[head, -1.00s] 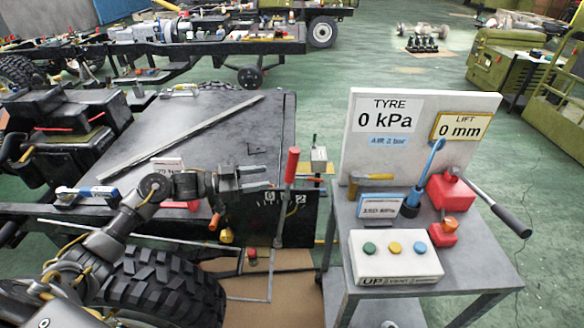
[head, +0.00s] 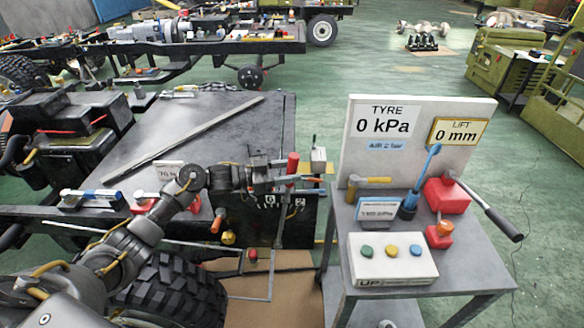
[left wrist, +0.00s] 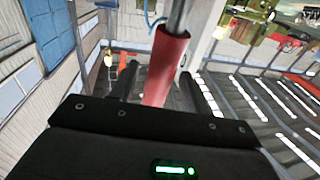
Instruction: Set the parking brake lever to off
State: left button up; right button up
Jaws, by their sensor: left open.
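The parking brake lever has a red grip (head: 293,163) on a thin metal shaft. It rises, leaning slightly right, beside a dark plate (head: 296,222) with white marks at the chassis corner. Which mark it points to, I cannot tell. My left gripper (head: 300,183) is open at the height of the red grip. In the left wrist view the red grip (left wrist: 165,68) stands between the two dark fingers, with gaps visible on both sides. The gripper partly hides the lever in the head view. My right gripper is not in view.
A grey cart (head: 455,265) at right carries a display board (head: 410,105), a button box (head: 392,258), a hammer, a blue-handled tool and a red pump. A flat chassis deck (head: 215,125) lies behind my left arm. A tyre (head: 180,290) is below it.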

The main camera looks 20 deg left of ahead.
pick_arm(q)
jog(key=shift+w+d, duration=0.25)
jog(key=shift+d, duration=0.15)
